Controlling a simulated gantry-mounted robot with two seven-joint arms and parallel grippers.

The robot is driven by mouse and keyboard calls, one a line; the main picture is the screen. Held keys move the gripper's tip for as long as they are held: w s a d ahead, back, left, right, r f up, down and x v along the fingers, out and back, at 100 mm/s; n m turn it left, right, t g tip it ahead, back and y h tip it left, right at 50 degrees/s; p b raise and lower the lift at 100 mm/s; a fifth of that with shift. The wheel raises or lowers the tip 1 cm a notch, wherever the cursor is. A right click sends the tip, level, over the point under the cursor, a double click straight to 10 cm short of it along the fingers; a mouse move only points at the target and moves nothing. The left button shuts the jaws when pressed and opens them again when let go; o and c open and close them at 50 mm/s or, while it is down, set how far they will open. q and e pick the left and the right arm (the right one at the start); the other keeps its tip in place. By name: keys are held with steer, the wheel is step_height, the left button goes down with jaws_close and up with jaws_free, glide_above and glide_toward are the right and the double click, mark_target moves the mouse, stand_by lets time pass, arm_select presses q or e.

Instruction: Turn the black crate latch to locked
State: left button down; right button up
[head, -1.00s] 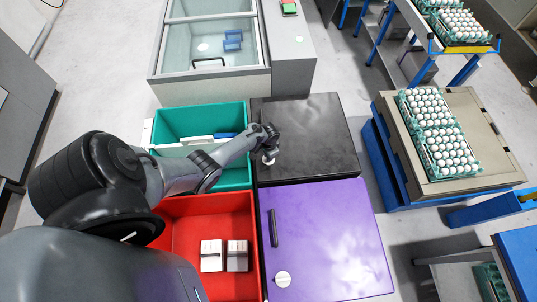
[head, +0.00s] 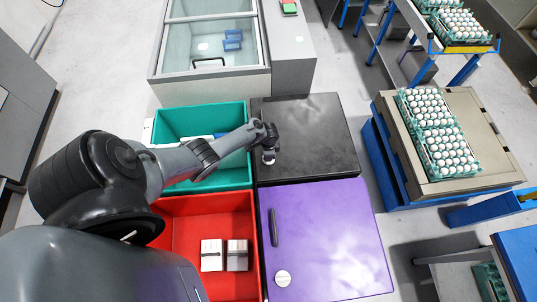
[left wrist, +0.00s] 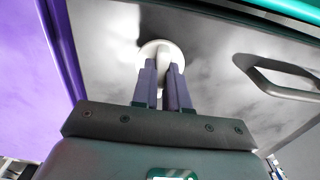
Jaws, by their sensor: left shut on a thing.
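The black crate (head: 315,130) stands at the middle, its lid closed. Its round white latch (left wrist: 153,48) is on the lid, near the left edge in the head view. My left gripper (head: 269,157) reaches over the teal bin to this latch and mostly covers it there. In the left wrist view my left gripper (left wrist: 162,70) has its two fingers shut on the latch's raised grip. The lid's handle (left wrist: 280,77) is to the right in that view. Whether the latch is at locked cannot be read. My right gripper is not in view.
A purple crate (head: 335,235) with a white latch (head: 283,278) stands in front. A teal bin (head: 200,112) and a red bin (head: 185,240) with white boxes lie left. A glass-topped chest (head: 205,82) is behind. Egg trays (head: 436,133) stand right, across open floor.

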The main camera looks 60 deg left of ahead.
arm_select(q)
steer(key=c, duration=1.1)
jaws_free()
steer(key=shift+c, duration=0.2)
steer(key=shift+r, duration=0.15)
step_height(320, 180, up, 10)
steer(key=p, duration=0.4)
steer(key=shift+r+p, duration=0.25)
steer(key=shift+p, duration=0.1)
